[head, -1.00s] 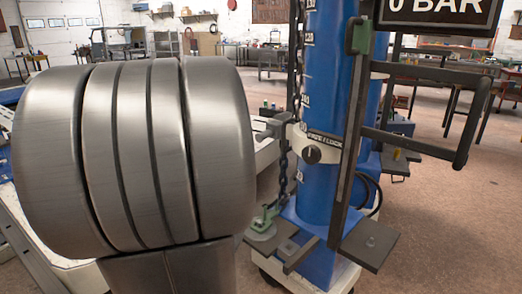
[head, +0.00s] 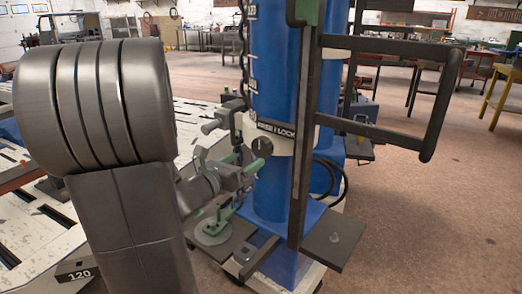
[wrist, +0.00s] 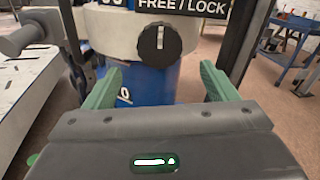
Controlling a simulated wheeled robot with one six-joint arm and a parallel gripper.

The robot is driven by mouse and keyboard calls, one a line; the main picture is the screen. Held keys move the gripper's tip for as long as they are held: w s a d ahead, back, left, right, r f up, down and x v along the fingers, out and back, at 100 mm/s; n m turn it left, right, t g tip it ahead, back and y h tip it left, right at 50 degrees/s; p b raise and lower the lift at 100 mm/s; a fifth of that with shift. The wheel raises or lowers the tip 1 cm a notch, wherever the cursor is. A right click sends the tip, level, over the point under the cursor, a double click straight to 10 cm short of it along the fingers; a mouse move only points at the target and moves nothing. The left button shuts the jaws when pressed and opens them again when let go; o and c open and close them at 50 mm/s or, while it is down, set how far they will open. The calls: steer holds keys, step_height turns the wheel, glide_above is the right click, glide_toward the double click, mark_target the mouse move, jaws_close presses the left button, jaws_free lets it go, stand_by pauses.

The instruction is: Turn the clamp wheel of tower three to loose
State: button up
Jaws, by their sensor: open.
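A blue tower (head: 270,190) stands right of centre in the head view. A pale collar on it carries a FREE / LOCK label and a small round black knob (head: 262,147). In the wrist view the knob (wrist: 160,45) has a white mark pointing up, toward the label. I cannot tell whether this knob is the clamp wheel, and no tower number is readable. My gripper (head: 240,166) is just below and left of the knob in the head view. In the wrist view its green fingers (wrist: 158,84) are apart and empty, with the knob beyond them.
A grey handle (head: 218,120) juts left from the collar. A black frame (head: 390,95) stands right of the tower. A white slotted bench (head: 30,235) with a 120 tag lies left. A flat plate (head: 335,240) sticks out at the base. Open floor lies right.

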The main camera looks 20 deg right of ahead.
mark_target(260, 151)
steer(key=x, duration=0.8)
steer(key=shift+w+d, duration=0.15)
steer(key=shift+d, duration=0.05)
steer(key=shift+r, duration=0.1)
steer(key=c, duration=1)
